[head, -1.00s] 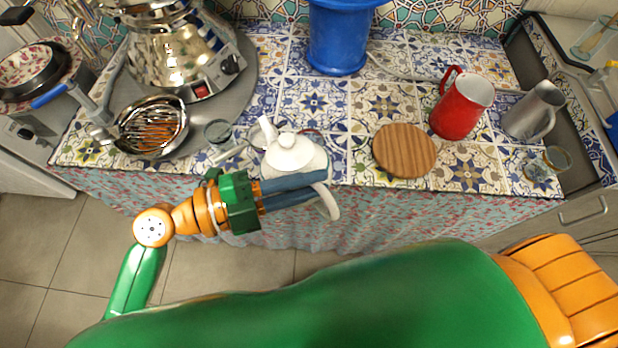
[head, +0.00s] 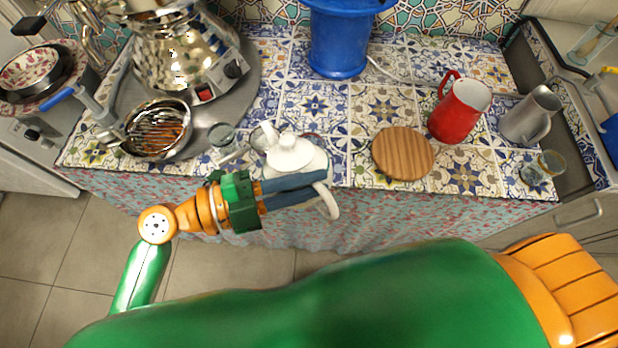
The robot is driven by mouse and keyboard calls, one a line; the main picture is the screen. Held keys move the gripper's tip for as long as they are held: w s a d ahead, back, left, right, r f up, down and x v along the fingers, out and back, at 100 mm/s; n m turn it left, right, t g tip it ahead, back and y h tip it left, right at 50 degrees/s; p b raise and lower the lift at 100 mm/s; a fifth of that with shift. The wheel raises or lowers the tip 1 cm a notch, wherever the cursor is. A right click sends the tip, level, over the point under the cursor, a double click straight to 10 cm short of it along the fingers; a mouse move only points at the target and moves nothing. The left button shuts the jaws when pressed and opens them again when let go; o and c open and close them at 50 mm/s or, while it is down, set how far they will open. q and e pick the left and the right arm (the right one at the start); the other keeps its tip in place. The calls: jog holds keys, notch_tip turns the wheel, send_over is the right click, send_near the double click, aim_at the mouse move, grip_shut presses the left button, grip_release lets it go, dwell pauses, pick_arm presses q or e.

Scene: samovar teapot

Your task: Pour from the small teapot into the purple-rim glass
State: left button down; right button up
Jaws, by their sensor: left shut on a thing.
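The small white teapot (head: 289,151) is near the front edge of the tiled counter. I cannot tell whether the teapot touches the counter. A reddish or purple rim (head: 314,137) shows just behind the teapot, mostly hidden; I cannot tell for sure that it is the purple-rim glass. My right gripper is out of view.
A greenish glass (head: 222,136) and a strainer bowl (head: 157,129) are to the left, below the silver samovar (head: 188,50). A round wooden board (head: 402,153), red jug (head: 460,110), metal pitcher (head: 530,116) and yellow-rim glass (head: 543,168) are to the right.

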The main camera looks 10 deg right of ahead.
pick_arm(q)
jog(key=shift+w+a+r+n+h+p, duration=0.25)
jog(key=shift+r+n+p, duration=0.5)
jog(key=shift+p, duration=0.75)
jog(key=shift+w+d+r+n+h+p, duration=0.1)
jog(key=shift+w+r+n+p, duration=0.25)
jog(key=shift+r+p, duration=0.9)
dwell(0.4)
jog(key=shift+w+a+r+n+b, duration=0.1)
jog(key=shift+w+r+n+b, duration=0.15)
jog(key=shift+r+n+b, duration=0.15)
dwell(4.5)
